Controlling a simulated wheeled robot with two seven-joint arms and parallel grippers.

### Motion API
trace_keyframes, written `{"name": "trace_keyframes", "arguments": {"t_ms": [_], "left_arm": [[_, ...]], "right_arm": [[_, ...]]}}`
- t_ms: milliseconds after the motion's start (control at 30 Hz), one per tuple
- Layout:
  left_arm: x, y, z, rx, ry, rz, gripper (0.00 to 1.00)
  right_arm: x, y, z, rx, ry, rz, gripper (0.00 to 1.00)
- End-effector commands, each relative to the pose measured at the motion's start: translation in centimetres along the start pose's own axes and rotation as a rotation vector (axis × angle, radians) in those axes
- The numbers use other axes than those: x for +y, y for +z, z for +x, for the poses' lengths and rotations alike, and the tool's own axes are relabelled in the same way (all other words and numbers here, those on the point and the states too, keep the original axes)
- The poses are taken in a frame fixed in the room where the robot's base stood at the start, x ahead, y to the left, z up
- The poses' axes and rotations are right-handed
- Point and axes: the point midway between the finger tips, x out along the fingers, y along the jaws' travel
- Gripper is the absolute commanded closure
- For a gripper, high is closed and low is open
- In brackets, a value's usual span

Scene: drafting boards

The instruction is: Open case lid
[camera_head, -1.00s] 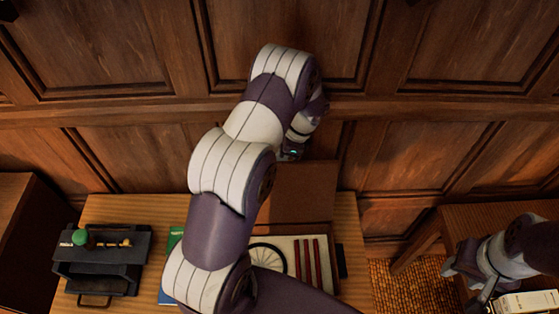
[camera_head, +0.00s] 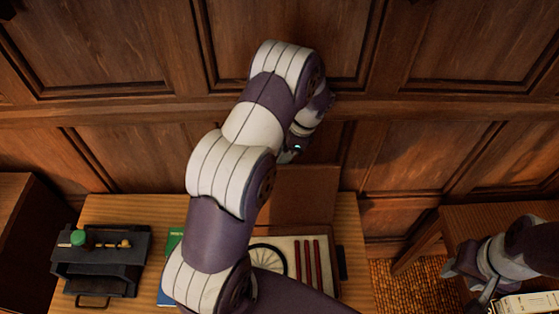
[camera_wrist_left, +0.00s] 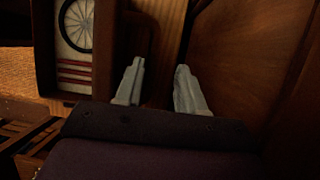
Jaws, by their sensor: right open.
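The case (camera_head: 332,262) lies on the wooden desk with its lid (camera_head: 305,195) raised at the back, standing open. A round black ring and several dark red bars show inside it; my left arm covers its left part. In the left wrist view the case (camera_wrist_left: 106,50) is at the upper left. My left gripper (camera_wrist_left: 160,66) has its two fingers apart, with nothing seen held between them, to the right of the case. In the head view its fingers are hidden behind the arm near the lid's top. My right gripper (camera_head: 468,276) is open at the far right, away from the case.
A dark organiser (camera_head: 100,268) with a green-topped item stands at the desk's left. A green book (camera_head: 172,240) lies beside my arm. Wood panelling (camera_head: 450,150) closes the back. A second table (camera_head: 480,218) stands at the right, with a gap between.

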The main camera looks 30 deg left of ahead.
Motion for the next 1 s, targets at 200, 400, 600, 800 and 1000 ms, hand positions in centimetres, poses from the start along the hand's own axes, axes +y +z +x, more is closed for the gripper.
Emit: {"name": "trace_keyframes", "arguments": {"t_ms": [200,400,600,800,1000], "left_arm": [[0.2,0.2,-4.8,-0.001,0.004,0.002,0.62],[0.2,-0.1,-5.1,-0.002,0.004,0.002,0.62],[0.1,-0.1,-5.0,-0.001,0.004,0.002,0.62],[0.2,-0.1,-5.0,0.000,0.003,-0.001,0.62],[4.0,-0.8,-5.5,0.124,-0.016,-0.219,0.62]], "right_arm": [[0.0,-0.4,-3.0,0.000,0.000,0.000,0.53],[0.0,-0.4,-3.3,0.000,0.000,0.000,0.53],[0.0,-0.4,-3.2,-0.001,0.000,0.000,0.53],[0.0,-0.3,-3.1,-0.001,0.000,0.000,0.53],[0.0,0.1,0.3,0.000,0.000,0.000,0.53]]}}
